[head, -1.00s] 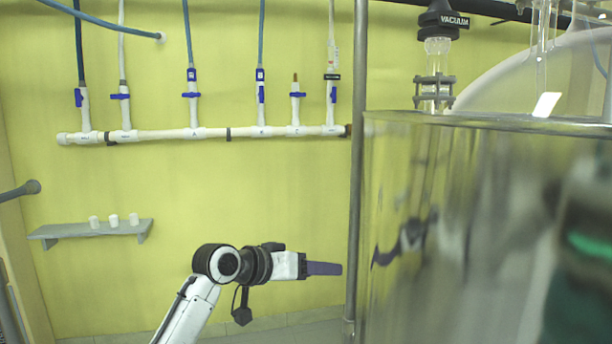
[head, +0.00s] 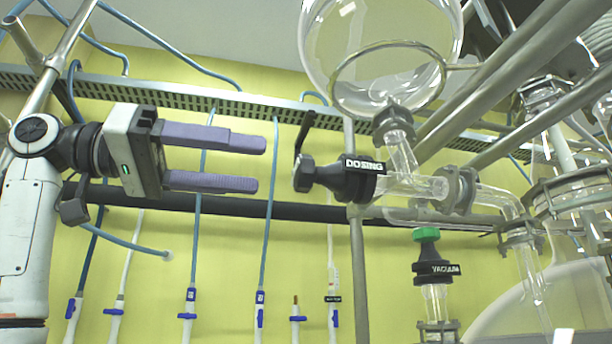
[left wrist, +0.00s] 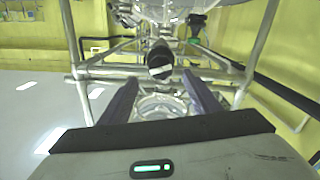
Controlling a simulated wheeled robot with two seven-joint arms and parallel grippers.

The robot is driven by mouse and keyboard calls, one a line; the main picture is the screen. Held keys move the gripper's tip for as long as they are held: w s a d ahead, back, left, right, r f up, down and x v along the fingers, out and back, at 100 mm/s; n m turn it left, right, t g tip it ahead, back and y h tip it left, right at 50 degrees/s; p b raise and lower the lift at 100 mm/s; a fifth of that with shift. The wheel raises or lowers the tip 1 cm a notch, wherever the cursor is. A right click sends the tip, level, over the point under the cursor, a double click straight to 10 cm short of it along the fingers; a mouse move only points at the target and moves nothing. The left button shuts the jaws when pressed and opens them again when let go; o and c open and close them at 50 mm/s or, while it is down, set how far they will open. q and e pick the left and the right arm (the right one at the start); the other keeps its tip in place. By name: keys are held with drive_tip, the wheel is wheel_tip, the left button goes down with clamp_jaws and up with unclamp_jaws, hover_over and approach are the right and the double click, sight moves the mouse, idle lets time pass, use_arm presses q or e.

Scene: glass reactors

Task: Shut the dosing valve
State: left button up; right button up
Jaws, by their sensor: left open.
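The dosing valve (head: 350,180) is a black body with a white DOSING label and a black knob at its left end. It sits on a glass tee below a round glass vessel. A thin black lever stands up near the knob. My left gripper (head: 262,165) is open, its two purple fingers pointing right at the knob with a small gap to it in the picture. In the left wrist view the valve's black knob (left wrist: 160,60) shows ahead, between and beyond the fingertips. My right gripper is not in view.
A round glass vessel (head: 380,50) hangs above the valve. A vacuum valve (head: 433,268) with a green top stands below right. Metal frame bars (head: 357,270) run beside the valve. Blue-handled taps (head: 188,300) line the yellow wall behind.

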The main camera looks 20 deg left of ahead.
sight(295, 173)
use_arm(q)
drive_tip(key=p+x, duration=0.1)
drive_tip(key=x, duration=0.8)
drive_tip(key=shift+w+d, duration=0.15)
drive_tip(key=shift+w, duration=0.05)
drive_tip(key=c, duration=1.1)
